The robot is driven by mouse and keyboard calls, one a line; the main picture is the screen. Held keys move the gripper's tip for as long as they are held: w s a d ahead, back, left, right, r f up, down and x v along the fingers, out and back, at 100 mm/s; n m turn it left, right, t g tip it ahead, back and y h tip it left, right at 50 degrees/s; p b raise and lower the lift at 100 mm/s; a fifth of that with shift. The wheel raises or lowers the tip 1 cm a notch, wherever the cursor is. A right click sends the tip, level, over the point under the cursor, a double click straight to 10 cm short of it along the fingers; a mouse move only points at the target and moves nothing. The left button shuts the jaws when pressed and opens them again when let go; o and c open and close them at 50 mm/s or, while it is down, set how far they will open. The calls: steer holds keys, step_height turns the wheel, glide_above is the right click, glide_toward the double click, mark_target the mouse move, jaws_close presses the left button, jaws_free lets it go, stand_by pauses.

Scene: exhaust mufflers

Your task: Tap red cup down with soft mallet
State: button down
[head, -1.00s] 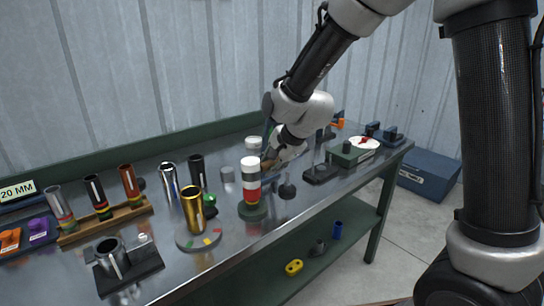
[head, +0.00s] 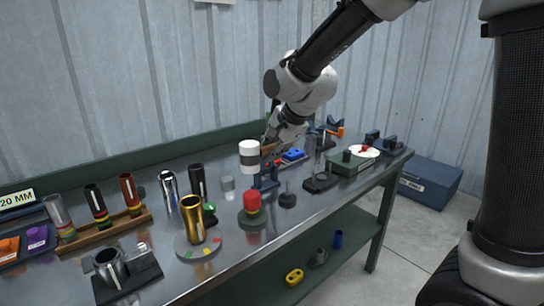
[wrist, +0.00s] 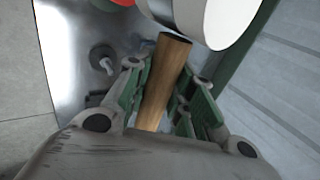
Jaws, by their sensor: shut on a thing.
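My gripper (head: 272,145) is shut on the wooden handle (wrist: 160,85) of the soft mallet, seen between the green finger pads in the wrist view. The mallet's white head (head: 249,157) has a dark band and hangs in the air, apart from the red cup and above it in the head view. The head also shows at the top of the wrist view (wrist: 205,20). The red cup (head: 252,202) sits upright on a round green base (head: 253,218) on the bench. A sliver of red shows at the wrist view's top edge.
A gold cylinder (head: 193,218) stands on a round plate left of the cup. A blue stand (head: 267,178) is close behind the cup. A dark knobbed piece (head: 287,199) is to its right. Several tubes stand in a wooden rack (head: 105,228) at left.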

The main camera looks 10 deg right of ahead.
step_height(320, 180, down, 8)
steer(key=shift+r, duration=0.25)
step_height(320, 180, up, 8)
steer(key=shift+f, duration=0.25)
stand_by(0.3)
